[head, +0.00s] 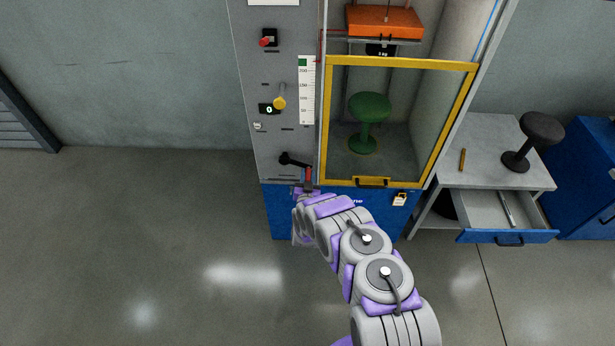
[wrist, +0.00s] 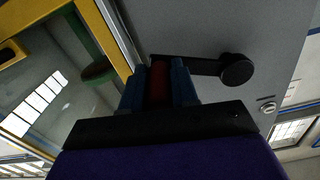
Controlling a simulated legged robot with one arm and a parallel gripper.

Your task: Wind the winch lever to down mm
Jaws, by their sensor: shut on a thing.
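The winch lever (head: 296,162) is a black crank low on the grey control panel. Its round hub (wrist: 237,70) is on the right in the wrist view, with the arm reaching left to a dark red handle (wrist: 159,82). My gripper (head: 308,177) is at the handle end, low and right of the hub in the head view. In the wrist view its blue fingers (wrist: 160,86) are shut on the red handle, one on each side. The height scale (head: 306,90) is on the panel's right side; its reading is too small to tell.
A yellow-framed door (head: 400,64) covers a chamber holding a green stool (head: 369,107). An orange block (head: 384,22) hangs above. The panel carries a red switch (head: 267,38) and a yellow knob (head: 279,103). An open drawer (head: 500,210) juts out at right. The left floor is clear.

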